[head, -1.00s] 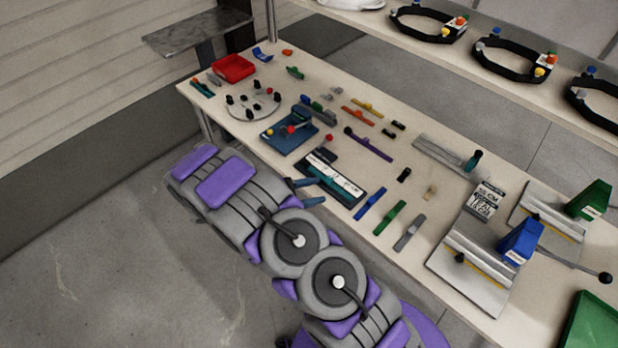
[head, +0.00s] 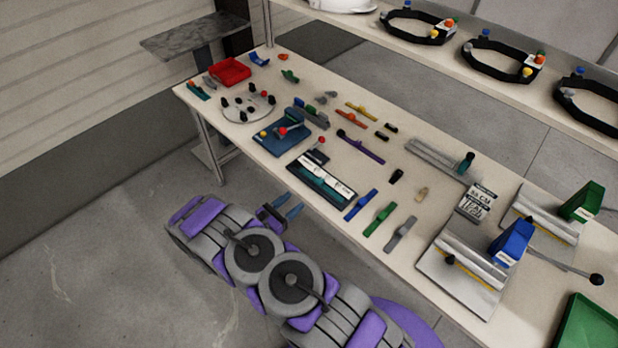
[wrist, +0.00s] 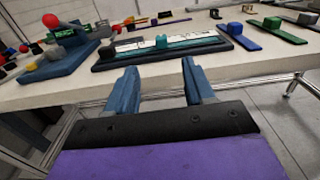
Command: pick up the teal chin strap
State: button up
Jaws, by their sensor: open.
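The teal chin strap (wrist: 190,42) lies as a flat strip with a raised teal block in its middle, in a black tray with white printed parts near the table's front edge. In the head view the strap (head: 326,183) shows small in the same tray (head: 312,188). My gripper (wrist: 160,75) has blue fingers spread apart with nothing between them. In the head view my gripper (head: 284,212) is off the table's front edge, short of the tray.
The table edge (wrist: 250,68) lies between my fingers and the tray. Blue (head: 360,205), green (head: 380,219) and grey (head: 400,234) straps lie right of the tray. A blue base with a lever (head: 283,140) stands left of it. Clamp fixtures (head: 465,262) stand farther right.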

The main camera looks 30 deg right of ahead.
aim_at(317, 183)
jog(key=b+x, duration=0.2)
jog(key=x, duration=0.9)
jog(key=shift+d+f, duration=0.15)
jog(key=shift+a, duration=0.25)
jog(key=c, duration=0.4)
jog(key=shift+d, duration=0.1)
grip_shut()
